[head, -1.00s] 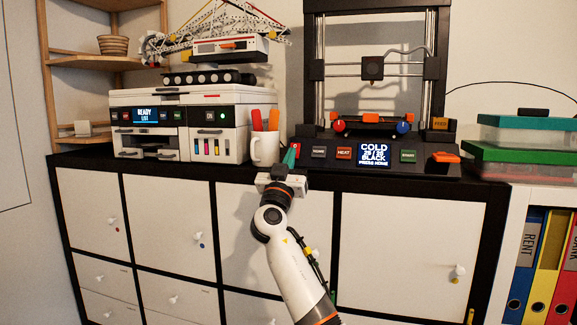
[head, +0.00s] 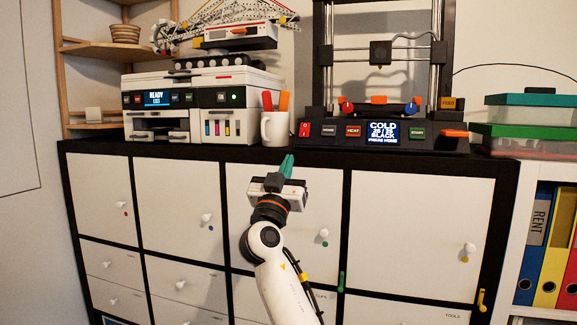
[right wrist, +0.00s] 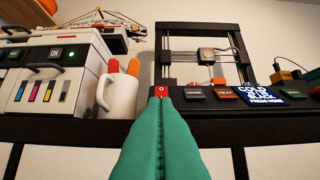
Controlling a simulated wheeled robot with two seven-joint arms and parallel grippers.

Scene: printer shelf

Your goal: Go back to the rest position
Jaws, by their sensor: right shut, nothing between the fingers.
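My right gripper (head: 287,163) is in front of the cabinet, just below the front edge of its black top (head: 330,155). Its green fingers are pressed together and empty. In the right wrist view the shut fingers (right wrist: 160,110) point towards the 3D printer's red switch (right wrist: 158,91), apart from it as far as I can tell. The 3D printer (head: 325,90) stands on the cabinet, its display (head: 383,133) reading "COLD" and "BLACK". My left gripper is in neither current view.
A white printer (head: 200,105) with a "READY" display and a white mug (head: 275,129) holding red and orange items stand left of the 3D printer. Storage boxes (head: 525,112) stand at right above ring binders (head: 552,245). White cabinet doors (head: 405,230) with knobs are behind my arm.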

